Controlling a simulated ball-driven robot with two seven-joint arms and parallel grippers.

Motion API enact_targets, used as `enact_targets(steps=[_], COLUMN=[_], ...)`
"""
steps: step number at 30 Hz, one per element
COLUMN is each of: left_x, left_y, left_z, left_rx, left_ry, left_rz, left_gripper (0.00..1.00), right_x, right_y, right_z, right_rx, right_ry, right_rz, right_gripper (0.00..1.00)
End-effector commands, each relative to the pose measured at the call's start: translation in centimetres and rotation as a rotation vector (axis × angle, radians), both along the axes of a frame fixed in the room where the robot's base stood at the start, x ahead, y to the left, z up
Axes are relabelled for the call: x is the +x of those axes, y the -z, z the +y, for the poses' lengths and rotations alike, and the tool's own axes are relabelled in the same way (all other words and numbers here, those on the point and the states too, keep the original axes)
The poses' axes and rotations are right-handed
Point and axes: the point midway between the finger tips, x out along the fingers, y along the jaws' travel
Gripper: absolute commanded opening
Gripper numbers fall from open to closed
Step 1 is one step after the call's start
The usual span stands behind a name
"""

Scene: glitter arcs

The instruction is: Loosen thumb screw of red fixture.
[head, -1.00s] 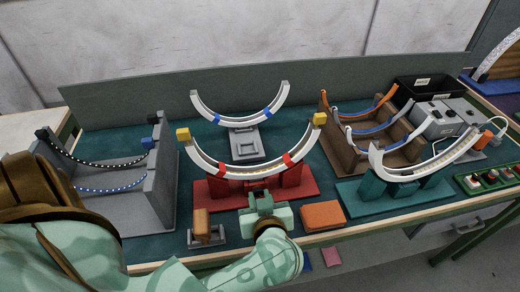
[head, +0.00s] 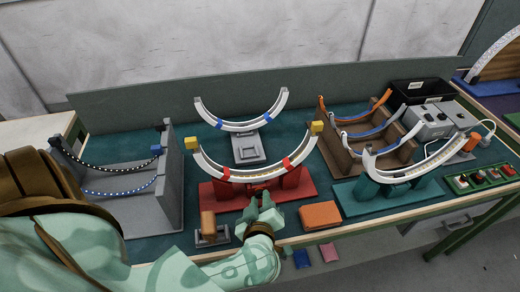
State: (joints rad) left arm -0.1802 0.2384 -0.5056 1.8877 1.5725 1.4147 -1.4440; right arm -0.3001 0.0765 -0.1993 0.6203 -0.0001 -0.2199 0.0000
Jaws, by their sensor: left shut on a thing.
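The red fixture (head: 225,192) stands at the front middle of the bench. Its red base carries red supports that hold a white arc (head: 210,168) with yellow end blocks and a gold glittery inner strip. My left gripper (head: 262,197) is at the front of the fixture, between the two supports. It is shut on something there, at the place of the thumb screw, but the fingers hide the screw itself. My right gripper is not in view.
A block on a grey stand (head: 211,232) and an orange-brown block (head: 320,216) flank my forearm. A teal fixture (head: 375,196) stands right, a grey rack (head: 160,195) left. A second white arc on a grey stand (head: 248,148) is behind.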

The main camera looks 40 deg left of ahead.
Motion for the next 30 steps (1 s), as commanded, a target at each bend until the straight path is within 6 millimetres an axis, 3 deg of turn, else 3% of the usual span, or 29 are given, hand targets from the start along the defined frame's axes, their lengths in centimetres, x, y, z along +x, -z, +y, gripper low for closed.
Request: enact_targets(steps=[19, 20, 22, 30], left_x=[-0.08, -0.08, -0.08, -0.1], left_y=[0.15, 0.15, 0.14, 0.06], left_z=[0.06, 0.06, 0.06, 0.01], left_rx=[-0.04, -0.04, -0.04, -0.04], left_ry=[-0.001, -0.001, -0.002, 0.0], left_rz=[-0.044, -0.044, -0.045, -0.047], left_gripper=[0.01, 0.3, 0.47, 0.47], right_x=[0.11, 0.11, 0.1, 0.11], right_y=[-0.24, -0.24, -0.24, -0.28], right_z=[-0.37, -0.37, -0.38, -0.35], right_rx=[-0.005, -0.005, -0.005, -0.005], right_ry=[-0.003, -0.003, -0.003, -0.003], right_rz=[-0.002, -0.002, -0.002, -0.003], right_gripper=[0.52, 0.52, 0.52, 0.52])
